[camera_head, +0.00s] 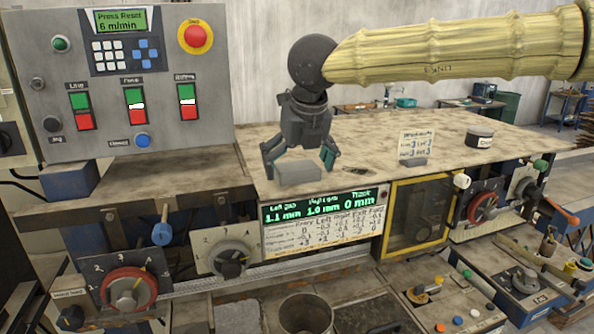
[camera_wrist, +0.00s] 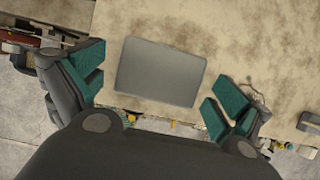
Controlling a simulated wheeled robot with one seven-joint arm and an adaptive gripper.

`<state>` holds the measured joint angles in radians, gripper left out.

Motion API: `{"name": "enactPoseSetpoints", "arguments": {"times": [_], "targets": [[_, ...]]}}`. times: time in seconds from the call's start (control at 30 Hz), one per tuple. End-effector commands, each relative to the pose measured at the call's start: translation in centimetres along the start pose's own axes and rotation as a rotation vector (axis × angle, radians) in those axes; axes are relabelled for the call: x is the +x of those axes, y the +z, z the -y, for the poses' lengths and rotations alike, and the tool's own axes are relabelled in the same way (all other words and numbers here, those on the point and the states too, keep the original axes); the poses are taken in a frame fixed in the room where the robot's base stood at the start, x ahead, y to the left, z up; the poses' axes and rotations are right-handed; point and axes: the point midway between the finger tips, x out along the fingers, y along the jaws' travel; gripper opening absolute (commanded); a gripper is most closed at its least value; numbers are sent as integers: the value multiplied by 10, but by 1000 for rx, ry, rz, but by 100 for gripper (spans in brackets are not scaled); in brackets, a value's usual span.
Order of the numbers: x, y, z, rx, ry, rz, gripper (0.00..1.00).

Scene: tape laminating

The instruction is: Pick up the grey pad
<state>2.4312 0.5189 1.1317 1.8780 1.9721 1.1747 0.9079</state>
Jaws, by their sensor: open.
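The grey pad (camera_head: 299,171) is a small flat-topped block on the worn beige worktop, close to its front edge above the green display. In the wrist view the grey pad (camera_wrist: 160,72) lies slightly tilted, between and ahead of the fingers. My gripper (camera_head: 298,160) is open above the pad, with one finger to its left and one to its right. The green finger pads show on both sides in the wrist view (camera_wrist: 158,95), with a gap between each and the grey pad. Nothing is held.
A control panel (camera_head: 133,65) with buttons stands at the left. A small sign (camera_head: 417,144) on a dark base and a round dark tin (camera_head: 479,138) stand on the worktop (camera_head: 370,140) to the right. Knobs, a yellow-framed window (camera_head: 418,215) and a metal cup (camera_head: 306,314) are below the front edge.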

Motion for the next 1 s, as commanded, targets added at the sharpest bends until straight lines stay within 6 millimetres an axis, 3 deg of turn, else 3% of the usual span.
{"name": "enactPoseSetpoints", "arguments": {"times": [0.03, 0.23, 0.67, 1.0], "targets": [[0, 0, 0, 0, 0, -1, 95], [0, 0, 0, 0, 0, -1, 59], [-2, 1, 0, 0, 0, 1, 55], [-28, 12, 0, 2, 0, 2, 55]]}}
